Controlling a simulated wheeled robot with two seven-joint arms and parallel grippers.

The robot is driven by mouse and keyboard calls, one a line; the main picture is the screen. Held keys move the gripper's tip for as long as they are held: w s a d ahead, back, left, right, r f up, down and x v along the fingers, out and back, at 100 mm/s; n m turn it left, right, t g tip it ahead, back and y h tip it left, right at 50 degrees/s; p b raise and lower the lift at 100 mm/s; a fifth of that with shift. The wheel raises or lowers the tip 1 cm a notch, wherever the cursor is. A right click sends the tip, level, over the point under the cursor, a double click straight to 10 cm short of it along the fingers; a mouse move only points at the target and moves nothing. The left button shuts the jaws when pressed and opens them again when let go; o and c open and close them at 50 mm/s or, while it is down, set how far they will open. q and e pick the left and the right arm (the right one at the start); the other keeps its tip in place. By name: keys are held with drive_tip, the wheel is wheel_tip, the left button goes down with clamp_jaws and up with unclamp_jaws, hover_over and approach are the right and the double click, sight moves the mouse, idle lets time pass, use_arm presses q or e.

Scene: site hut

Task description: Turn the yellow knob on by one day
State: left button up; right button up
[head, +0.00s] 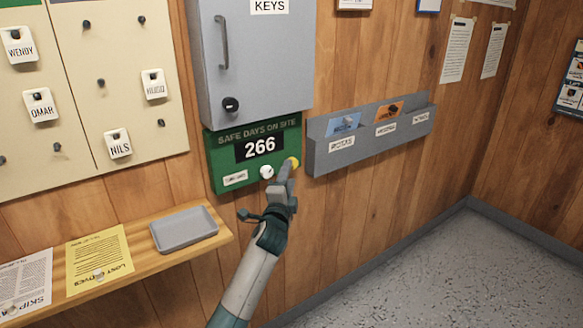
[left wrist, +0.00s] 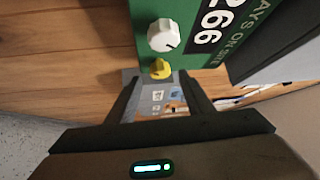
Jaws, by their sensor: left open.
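The green "Safe days on site" board (head: 218,160) hangs on the wood wall and its display (head: 261,147) reads 266. The yellow knob (head: 294,162) is at the board's lower right, partly hidden by my left gripper (head: 287,172). A white knob (head: 267,172) is to its left. In the left wrist view, the yellow knob (left wrist: 160,69) lies just beyond and between the open fingertips of my left gripper (left wrist: 160,78), and the white knob (left wrist: 163,36) is above it. I cannot tell whether the fingers touch the yellow knob. My right gripper is not in view.
A grey key cabinet (head: 258,65) is directly above the board. A grey wall rack (head: 360,150) with cards is close on the right. Below left, a wooden shelf (head: 135,268) holds a grey tray (head: 184,230) and papers. The floor at right is clear.

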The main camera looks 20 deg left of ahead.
use_arm(q)
drive_tip(key=shift+w+a+r, duration=0.15)
drive_tip(key=shift+w, duration=1.05)
drive_tip(key=shift+w+a+r, duration=0.15)
drive_tip(key=shift+w, duration=1.05)
drive_tip(key=c, duration=1)
